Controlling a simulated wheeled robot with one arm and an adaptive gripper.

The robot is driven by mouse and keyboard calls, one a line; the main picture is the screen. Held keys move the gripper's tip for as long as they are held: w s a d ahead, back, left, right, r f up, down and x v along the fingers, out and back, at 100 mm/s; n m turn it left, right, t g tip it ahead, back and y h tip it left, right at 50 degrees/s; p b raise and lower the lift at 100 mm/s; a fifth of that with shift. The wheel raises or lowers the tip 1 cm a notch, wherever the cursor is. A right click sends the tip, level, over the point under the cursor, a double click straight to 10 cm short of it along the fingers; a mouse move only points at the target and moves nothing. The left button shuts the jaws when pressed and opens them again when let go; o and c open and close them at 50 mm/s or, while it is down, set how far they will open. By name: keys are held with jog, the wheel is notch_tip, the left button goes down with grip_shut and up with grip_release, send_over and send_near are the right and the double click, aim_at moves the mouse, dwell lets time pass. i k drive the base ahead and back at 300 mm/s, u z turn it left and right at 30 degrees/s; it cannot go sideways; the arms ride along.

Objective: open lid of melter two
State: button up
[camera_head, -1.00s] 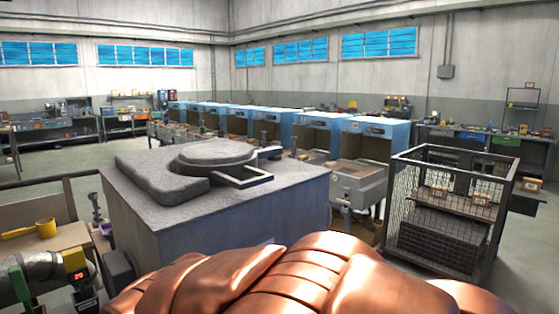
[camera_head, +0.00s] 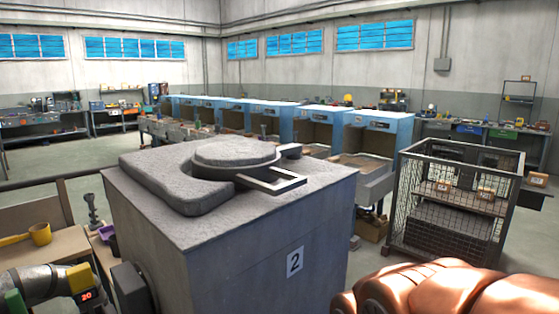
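Melter two is a grey box-shaped furnace (camera_head: 240,255) in the middle of the head view, with a "2" plate (camera_head: 295,262) on its front. A thick grey slab (camera_head: 172,182) lies on its top. The round grey lid (camera_head: 235,153) lies flat on the top beside the slab and looks closed. A rectangular metal loop handle (camera_head: 285,182) sticks out from the lid toward the right. A small dark fitting (camera_head: 290,150) sits behind it. My gripper is not in view.
A copper-coloured, segmented form (camera_head: 440,290) fills the lower right, close to the camera; I cannot tell what it is. A wire cage cart (camera_head: 455,215) stands right. Blue booths (camera_head: 378,135) line the back.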

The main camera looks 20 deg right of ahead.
aim_at(247, 164)
jog(key=z, duration=1.8)
jog(key=i, duration=0.6)
jog(key=u, duration=2.95)
